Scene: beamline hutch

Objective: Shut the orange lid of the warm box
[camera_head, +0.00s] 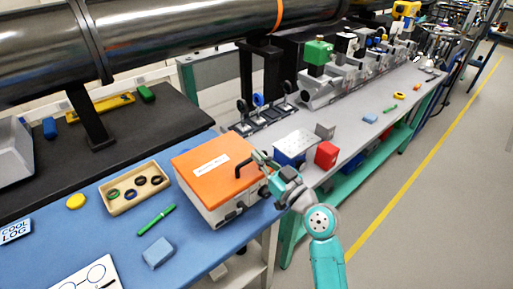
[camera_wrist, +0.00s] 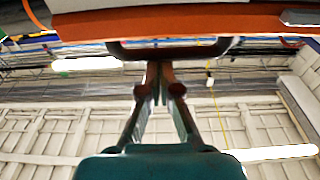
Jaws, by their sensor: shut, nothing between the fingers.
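The warm box (camera_head: 222,211) is a white case on the blue bench top. Its orange lid (camera_head: 212,171) lies flat over the box, with a white label on top. I cannot tell whether a thin gap is left under its edge. A dark handle (camera_head: 243,164) is at the lid's right side. My gripper (camera_head: 258,157) is at that side, close to the handle, with its fingers together and nothing between them. In the wrist view my gripper (camera_wrist: 157,68) points at the dark handle (camera_wrist: 175,50), under the orange lid edge (camera_wrist: 180,22). Contact is unclear.
A wooden tray of rings (camera_head: 134,188), a green pen (camera_head: 156,219) and a blue block (camera_head: 158,252) lie left of the box. A red block (camera_head: 326,155) and a blue-and-white box (camera_head: 294,146) stand to its right. Open floor (camera_head: 440,210) lies right of the bench.

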